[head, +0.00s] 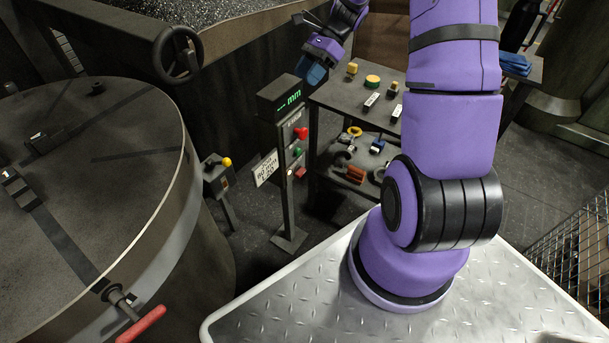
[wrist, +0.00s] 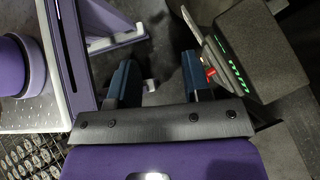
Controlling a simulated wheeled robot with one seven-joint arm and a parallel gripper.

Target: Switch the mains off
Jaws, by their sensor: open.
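A dark control post (head: 280,100) with a green "mm" display stands in the middle of the head view. Its front carries a red knob (head: 301,133), a green button (head: 297,152) and a lower red part (head: 300,172). I cannot tell which of these is the mains switch. My gripper (head: 313,72), with blue fingers, is above and just right of the post's top. In the wrist view my gripper (wrist: 160,75) is open, with nothing held between the fingers. A red knob (wrist: 210,74) shows right of the right finger, beside the display head (wrist: 255,50).
A large round dark vessel (head: 90,180) with a red-handled clamp fills the left. A handwheel (head: 178,55) is above it. A short post with a yellow button (head: 227,162) and a white placard (head: 265,168) are near the control post. A two-level dark cart (head: 335,98) holding small parts stands right.

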